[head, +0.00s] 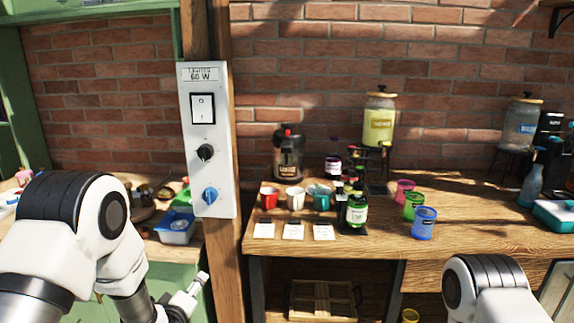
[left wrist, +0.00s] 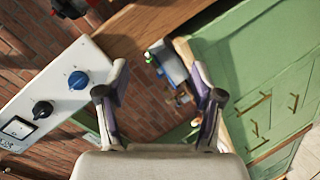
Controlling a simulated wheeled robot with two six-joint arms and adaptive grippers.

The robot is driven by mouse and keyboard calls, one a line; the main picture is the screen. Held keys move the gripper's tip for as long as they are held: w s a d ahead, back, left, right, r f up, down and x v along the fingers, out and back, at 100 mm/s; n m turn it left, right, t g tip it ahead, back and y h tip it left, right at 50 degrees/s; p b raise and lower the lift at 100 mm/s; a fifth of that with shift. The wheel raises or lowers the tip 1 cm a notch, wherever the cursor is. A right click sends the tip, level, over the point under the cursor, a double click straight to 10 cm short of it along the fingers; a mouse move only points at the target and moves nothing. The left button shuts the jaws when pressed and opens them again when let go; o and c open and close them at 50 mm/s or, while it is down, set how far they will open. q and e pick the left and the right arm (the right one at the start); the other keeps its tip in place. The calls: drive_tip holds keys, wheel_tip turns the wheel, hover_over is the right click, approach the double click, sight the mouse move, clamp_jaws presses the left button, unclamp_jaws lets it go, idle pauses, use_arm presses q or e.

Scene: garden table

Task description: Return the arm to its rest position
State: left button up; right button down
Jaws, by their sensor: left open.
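My left arm comes in from the left in the head view, bent at its white and black joint. My left gripper (head: 190,295) is low in the picture, below and left of the white switch panel (head: 206,140), apart from it. In the left wrist view my left gripper (left wrist: 162,100) has its two fingers spread wide with nothing between them. The switch panel (left wrist: 60,95) also shows there, left of the fingers. My right arm shows at the lower right of the head view, but its gripper is out of the picture.
The panel is on a wooden post (head: 226,265) beside my left gripper. A wooden table (head: 480,225) right of it bears cups, bottles and drink dispensers. A blue tray (head: 177,227) sits on the left counter. Green cabinet doors (left wrist: 262,85) show in the left wrist view.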

use_arm(q)
drive_tip(key=s+f+m+g, duration=0.1)
drive_tip(key=s+f+g, duration=0.3)
drive_tip(key=s+f, duration=0.8)
drive_tip(key=s+f+m+g, duration=0.3)
drive_tip(key=s, duration=0.6)
drive_tip(key=s+f+m+g, duration=0.3)
drive_tip(key=s+f+g, duration=0.1)
drive_tip(key=s, duration=0.5)
drive_tip(key=s+f+m+g, duration=0.3)
drive_tip(key=s+f, duration=0.1)
drive_tip(key=s, duration=0.5)
drive_tip(key=shift+s+a+f+m+g, duration=0.15)
drive_tip(key=shift+a+f+m+g, duration=0.1)
drive_tip(key=shift+a+m+g, duration=0.15)
